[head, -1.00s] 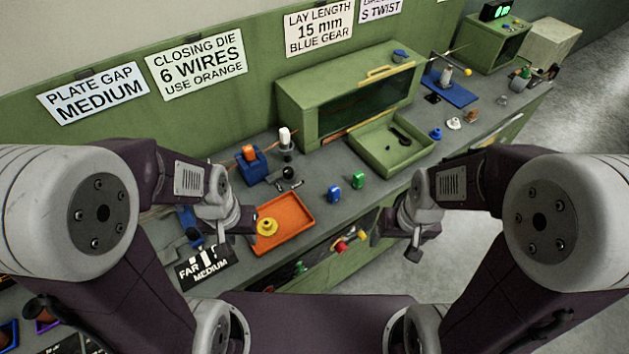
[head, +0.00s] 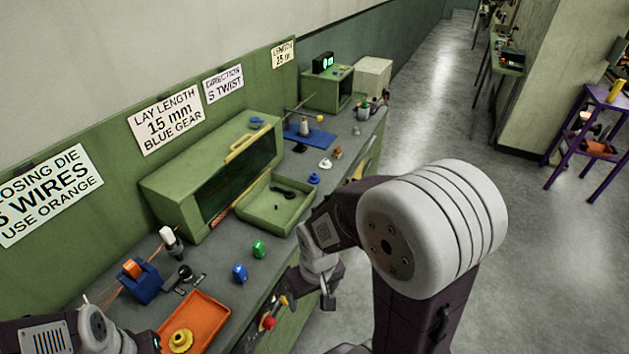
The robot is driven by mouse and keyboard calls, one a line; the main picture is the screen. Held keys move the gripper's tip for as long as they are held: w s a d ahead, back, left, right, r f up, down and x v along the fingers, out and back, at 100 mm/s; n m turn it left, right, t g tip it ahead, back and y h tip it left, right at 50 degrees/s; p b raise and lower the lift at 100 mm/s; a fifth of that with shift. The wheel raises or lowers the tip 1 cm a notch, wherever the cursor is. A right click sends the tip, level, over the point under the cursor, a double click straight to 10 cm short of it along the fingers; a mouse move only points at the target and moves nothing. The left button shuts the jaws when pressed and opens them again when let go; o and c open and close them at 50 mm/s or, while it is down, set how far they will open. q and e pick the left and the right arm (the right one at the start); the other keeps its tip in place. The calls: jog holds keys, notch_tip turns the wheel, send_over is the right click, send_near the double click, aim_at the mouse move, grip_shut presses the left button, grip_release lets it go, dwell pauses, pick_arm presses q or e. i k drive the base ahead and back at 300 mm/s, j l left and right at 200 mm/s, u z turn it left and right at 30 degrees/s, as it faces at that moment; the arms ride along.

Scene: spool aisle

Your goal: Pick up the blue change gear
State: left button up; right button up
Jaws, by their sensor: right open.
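Several small blue parts are in the head view, and I cannot tell for certain which is the change gear. A blue flanged piece (head: 313,178) sits on the bench right of the green tray, beside a white piece (head: 325,164). A blue rounded piece (head: 239,272) stands near the front edge beside a green one (head: 258,249). Another blue piece (head: 256,122) lies on top of the green cabinet. My right gripper (head: 328,301) is open and empty, in front of the bench edge and apart from these pieces. My left arm shows at the lower left; its jaws are not clear.
A green tray (head: 247,210) stands before the green cabinet (head: 160,188). An orange tray (head: 211,322) holds a yellow flanged piece (head: 181,341). A blue block (head: 148,289) holds an orange part. Clear grey floor lies right of the bench; a purple stand (head: 573,133) is farther right.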

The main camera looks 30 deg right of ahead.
aim_at(313, 178)
jog(key=i+l+z, duration=0.4)
jog(key=l, duration=0.15)
jog(key=i+l+z, duration=0.8)
jog(key=k+l, duration=0.05)
